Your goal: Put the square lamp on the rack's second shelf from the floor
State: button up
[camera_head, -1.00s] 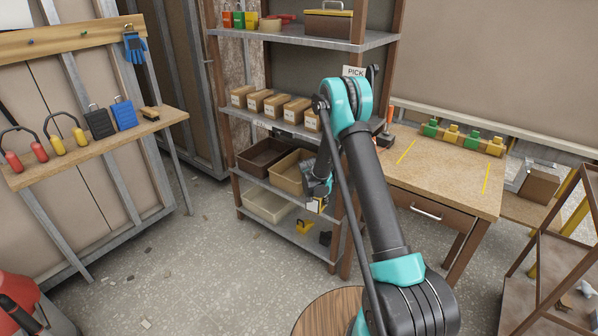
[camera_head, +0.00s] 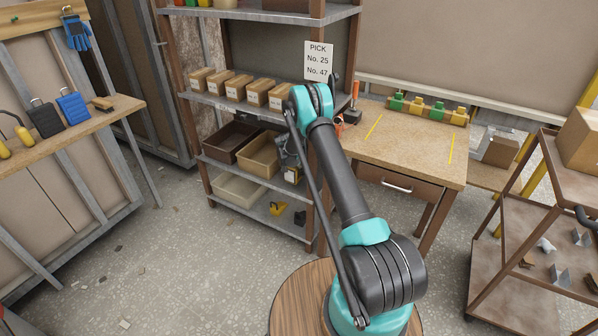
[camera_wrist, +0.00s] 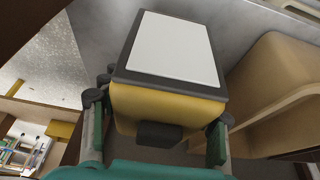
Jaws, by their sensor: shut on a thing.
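The square lamp, with a yellow body, a dark frame and a pale face panel, shows large in the wrist view (camera_wrist: 172,50). My gripper (camera_wrist: 160,132) is shut on it, one finger on each side of the yellow body. In the head view the lamp (camera_head: 293,175) is small, at the rack's right end by the second shelf from the floor (camera_head: 215,163). My gripper (camera_head: 289,155) is partly hidden there by my arm. A grey surface shows behind the lamp in the wrist view. I cannot tell whether the lamp touches the shelf.
A tan bin (camera_head: 260,155) stands close beside the lamp, with a brown bin (camera_head: 231,140) farther left. Cardboard boxes (camera_head: 235,88) line the shelf above. A cream bin (camera_head: 238,188) and a yellow item (camera_head: 278,209) are on the bottom shelf. A rack post (camera_head: 318,215) stands just right.

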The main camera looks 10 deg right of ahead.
jog(key=w+d, duration=0.1)
jog(key=w, duration=0.1)
jog(key=w+d, duration=0.1)
jog(key=d, duration=0.1)
jog(key=shift+w, duration=0.4)
jog(key=shift+w+f, duration=0.1)
jog(key=shift+f, duration=1.65)
jog(key=o, duration=1.5)
jog(key=shift+f, duration=0.15)
jog(key=shift+c, duration=0.2)
